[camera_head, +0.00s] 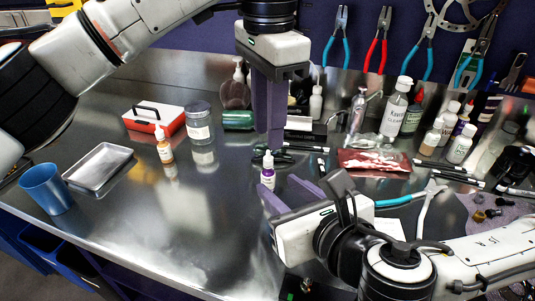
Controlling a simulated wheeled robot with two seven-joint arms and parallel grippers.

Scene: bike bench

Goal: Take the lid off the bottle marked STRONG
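A small bottle (267,179) with purple contents, a white label and a pale pointed top stands upright near the bench's middle. A similar bottle (165,151) with amber contents stands upright further left. Their labels are too small to read, so I cannot tell which is marked STRONG. My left gripper (274,146) points down, its fingertips just above or behind the purple bottle's top in the picture. Its fingers overlap from this side, so its opening is unclear. My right gripper (279,188) is low and in front, its fingers spread apart towards the purple bottle, with no visible grip on it.
A blue cup (47,189), a metal tray (98,167), a red-and-white box (153,119) and a grey jar (198,121) stand left. Several bottles, including a clear one (393,112), crowd the back right. A red packet (373,161) lies right. The front-middle bench is clear.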

